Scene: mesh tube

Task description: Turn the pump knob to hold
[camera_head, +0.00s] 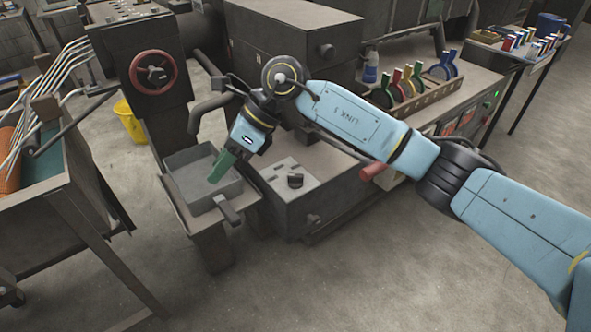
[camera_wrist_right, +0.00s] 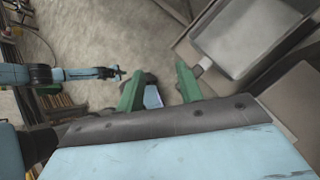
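The black knob (camera_head: 295,180) sits on a light panel with pale marks, on top of the low grey box right of the sink-like tray. The mark it points at is too small to read. My right gripper (camera_head: 219,166), with green fingers, hangs over the grey tray (camera_head: 193,205), left of the knob and apart from it. In the right wrist view my right gripper (camera_wrist_right: 158,90) has its two fingers spread with nothing held between them. A blue arm at the left of that view seems to be my left one; its gripper (camera_wrist_right: 118,73) is too small to read.
A red handwheel (camera_head: 155,72) is on the dark machine behind. A rack of coloured clamps (camera_head: 425,90) stands on the bench at the right. A dark handle (camera_head: 229,212) sticks out at the tray's front. Curved pipe (camera_head: 205,108) is close behind my right gripper.

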